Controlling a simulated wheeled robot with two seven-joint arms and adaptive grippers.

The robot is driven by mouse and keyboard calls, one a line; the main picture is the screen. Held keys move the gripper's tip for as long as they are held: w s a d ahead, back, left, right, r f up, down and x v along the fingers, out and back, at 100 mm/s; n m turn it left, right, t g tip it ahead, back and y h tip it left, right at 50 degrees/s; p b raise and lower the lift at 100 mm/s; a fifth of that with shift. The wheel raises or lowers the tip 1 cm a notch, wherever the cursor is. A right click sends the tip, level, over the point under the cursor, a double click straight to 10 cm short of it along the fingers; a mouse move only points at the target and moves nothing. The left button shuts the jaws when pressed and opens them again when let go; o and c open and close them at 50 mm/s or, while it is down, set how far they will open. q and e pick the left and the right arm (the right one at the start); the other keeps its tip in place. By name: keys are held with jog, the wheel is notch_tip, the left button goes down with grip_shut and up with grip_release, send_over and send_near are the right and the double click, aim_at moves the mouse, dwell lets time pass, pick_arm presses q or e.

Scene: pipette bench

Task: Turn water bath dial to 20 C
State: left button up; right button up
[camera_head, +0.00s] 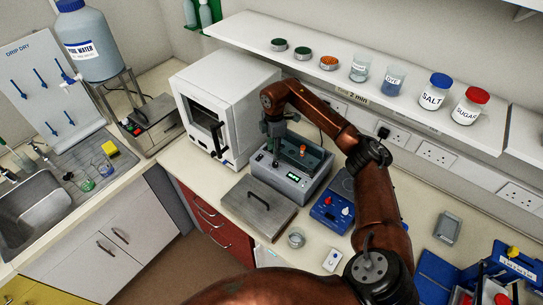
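The water bath (287,187) is a grey box on the bench in the middle of the view, with a small green-lit display (293,176) on its front. An orange-topped item stands in its open top. My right arm reaches over it from the lower right. My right gripper (274,150) points down at the bath's left end, close to the front panel's upper left. Its fingertips are small and dark, and I cannot tell whether they touch the bath or are open. The dial and its setting cannot be made out. My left gripper is not in view.
A metal lid with a black handle (258,207) lies in front of the bath. A white oven-like box (226,108) stands to its left. A shelf (330,75) hangs behind.

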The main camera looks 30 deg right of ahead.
aim_at(275, 164)
jog(key=shift+s+d+f+p, duration=0.15)
jog(key=shift+s+f, duration=0.1)
jog(key=shift+f, duration=0.35)
jog(key=shift+s+f+p, duration=0.15)
jog(key=shift+s+f, duration=0.1)
jog(key=shift+f, duration=0.35)
jog(key=f, duration=0.2)
jog(key=shift+w+d+f, duration=0.1)
jog(key=shift+w+f, duration=0.15)
jog(key=shift+f, duration=0.05)
jog(key=shift+f+p, duration=0.3)
jog(key=shift+f, duration=0.3)
jog(key=c, duration=0.7)
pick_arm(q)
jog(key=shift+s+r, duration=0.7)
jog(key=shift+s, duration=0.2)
pick_arm(e)
grip_shut()
